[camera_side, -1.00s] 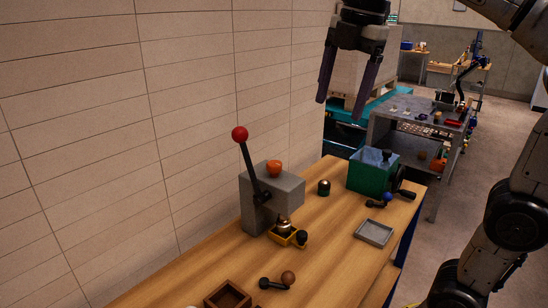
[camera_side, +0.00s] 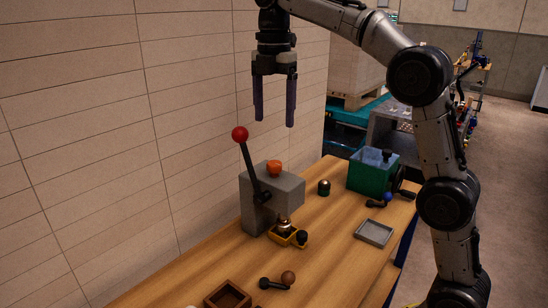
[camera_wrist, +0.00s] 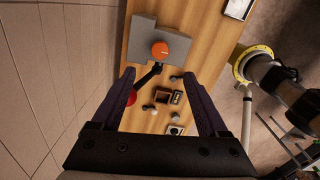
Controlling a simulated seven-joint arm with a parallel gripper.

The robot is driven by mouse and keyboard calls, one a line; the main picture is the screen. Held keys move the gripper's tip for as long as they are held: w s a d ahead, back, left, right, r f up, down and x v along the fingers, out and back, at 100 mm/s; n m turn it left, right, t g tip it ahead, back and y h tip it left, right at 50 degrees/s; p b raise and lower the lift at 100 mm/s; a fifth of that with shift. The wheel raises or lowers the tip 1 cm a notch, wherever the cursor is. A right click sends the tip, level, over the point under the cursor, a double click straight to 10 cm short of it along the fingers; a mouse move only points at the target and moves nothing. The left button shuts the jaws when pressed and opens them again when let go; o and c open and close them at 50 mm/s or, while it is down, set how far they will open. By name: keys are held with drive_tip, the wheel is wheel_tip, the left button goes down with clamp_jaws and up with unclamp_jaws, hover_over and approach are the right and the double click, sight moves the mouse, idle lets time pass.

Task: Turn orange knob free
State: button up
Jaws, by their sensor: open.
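The orange knob (camera_side: 274,168) sits on top of a grey block (camera_side: 284,190) on the wooden bench. In the wrist view the orange knob (camera_wrist: 160,49) shows from above, beyond my fingertips. My gripper (camera_side: 274,122) is open and empty, pointing down, above the block and apart from the knob. Its two dark fingers also show in the wrist view (camera_wrist: 158,75), with clear space between them. A black lever with a red ball (camera_side: 240,134) rises from the block's left side and leans left.
A black-based dome (camera_side: 324,187), a green box (camera_side: 371,175), a grey tray (camera_side: 374,233) and a wooden box (camera_side: 228,296) stand on the bench (camera_side: 330,260). The tiled wall (camera_side: 80,120) is close on the left.

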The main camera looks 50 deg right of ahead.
sight(274, 163)
wheel_tip(274, 163, down, 11)
drive_tip(key=shift+r, duration=0.1)
idle(0.3)
clamp_jaws()
idle(0.4)
